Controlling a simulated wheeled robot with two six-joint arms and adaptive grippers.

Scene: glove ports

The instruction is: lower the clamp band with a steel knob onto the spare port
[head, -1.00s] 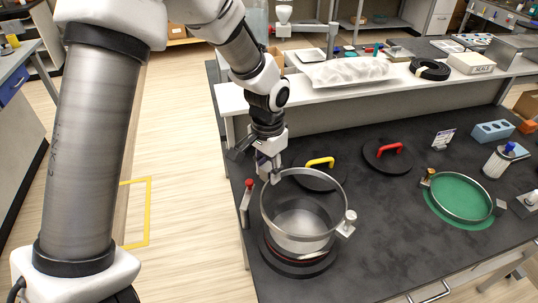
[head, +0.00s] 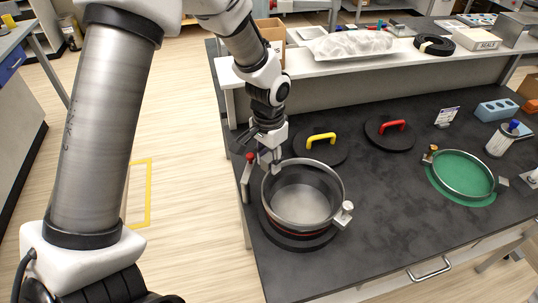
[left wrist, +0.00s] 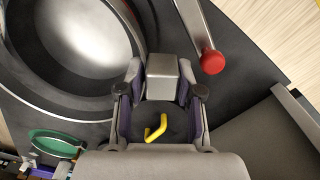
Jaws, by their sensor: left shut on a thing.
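The clamp band (head: 300,226) is a wide steel ring with a steel knob (head: 344,213) on its right side. It hangs level over the spare port (head: 302,202), a round steel opening on a black base with an orange-red seal line. The two line up closely; I cannot tell whether the band touches the port. My left gripper (head: 270,164) is shut on the band's grey block (left wrist: 162,78) at the ring's far-left side. The band's curved edge (left wrist: 60,113) also shows in the left wrist view. My right gripper is not in view.
A red-tipped lever (head: 247,175) stands just left of the port. Black covers with a yellow handle (head: 320,138) and a red handle (head: 392,125) lie behind. Another ring lies on a green disc (head: 435,185) at right. A raised white shelf (head: 350,62) runs behind. The front middle bench is clear.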

